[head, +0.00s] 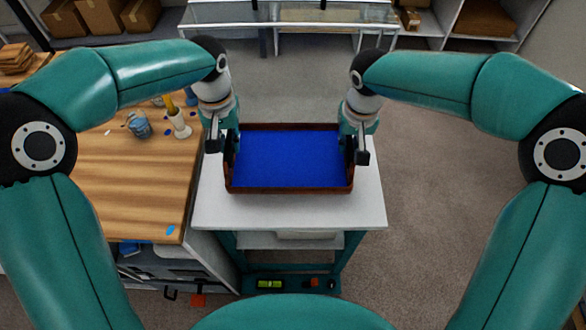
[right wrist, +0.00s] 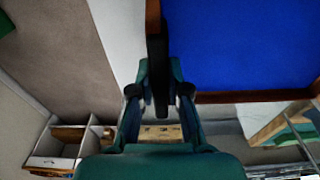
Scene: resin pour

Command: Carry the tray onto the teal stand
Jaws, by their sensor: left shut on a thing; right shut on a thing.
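The tray (head: 290,190) has a brown rim and a bright blue inside. In the head view it is level over the white top of the teal stand (head: 290,213). I cannot tell whether its underside touches the top. My left gripper (head: 233,150) is shut on the tray's left side wall. My right gripper (head: 348,150) is shut on the right side wall. In the right wrist view my right gripper (right wrist: 160,90) grips the brown rim, with the blue inside of the tray (right wrist: 240,45) to the right.
A wooden workbench (head: 130,190) stands close at the stand's left, with a blue cup (head: 140,127) and a white holder (head: 180,125) on it. A glass-topped table (head: 300,14) is at the back. Floor to the right is clear.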

